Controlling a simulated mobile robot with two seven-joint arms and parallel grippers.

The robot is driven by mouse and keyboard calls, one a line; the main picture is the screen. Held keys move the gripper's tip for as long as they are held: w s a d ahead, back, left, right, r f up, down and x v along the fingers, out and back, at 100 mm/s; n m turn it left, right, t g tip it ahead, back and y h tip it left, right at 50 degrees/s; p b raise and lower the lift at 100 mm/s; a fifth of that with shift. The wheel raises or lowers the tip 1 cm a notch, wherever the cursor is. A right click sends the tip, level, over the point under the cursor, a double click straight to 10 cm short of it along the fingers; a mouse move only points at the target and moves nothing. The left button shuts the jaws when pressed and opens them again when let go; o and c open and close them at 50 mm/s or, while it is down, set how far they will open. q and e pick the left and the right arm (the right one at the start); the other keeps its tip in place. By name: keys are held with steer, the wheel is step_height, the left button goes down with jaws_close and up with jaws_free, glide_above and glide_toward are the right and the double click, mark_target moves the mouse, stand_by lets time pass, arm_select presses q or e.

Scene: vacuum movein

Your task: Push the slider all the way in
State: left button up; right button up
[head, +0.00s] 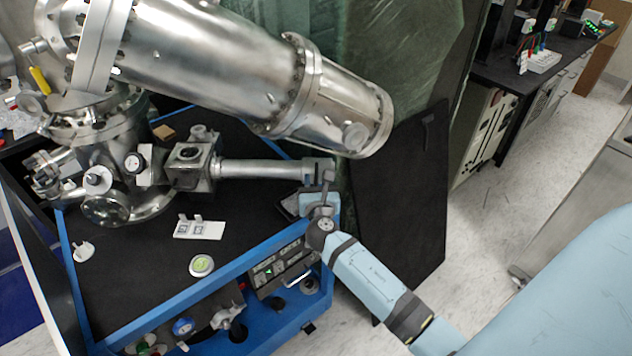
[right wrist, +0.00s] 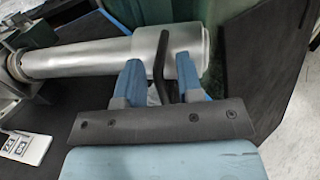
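The slider (head: 262,170) is a silver metal rod with a wider end piece (head: 318,170), sticking out to the right from the vacuum chamber in the head view. It also shows as a thick silver cylinder in the right wrist view (right wrist: 85,58). A thin dark bent handle (right wrist: 161,62) stands at its end. My right gripper (head: 320,190) is at this end. Its two blue fingers (right wrist: 160,75) stand apart on either side of the handle, with visible gaps, and are not closed on it. My left gripper is not in view.
The metal vacuum chamber (head: 112,165) stands on a blue-framed cart with a black top (head: 140,285). A large cylinder (head: 240,70) hangs above the slider. A white marked plate (head: 200,229) and a round disc (head: 201,265) lie on the top. A black panel (head: 400,215) stands behind my right arm.

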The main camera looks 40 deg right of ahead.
jaws_close()
steer(key=w+a+b, duration=0.2)
steer(key=w+a, duration=1)
steer(key=a, duration=0.5)
steer(key=shift+w, duration=0.15)
jaws_free()
steer(key=shift+d, duration=0.1)
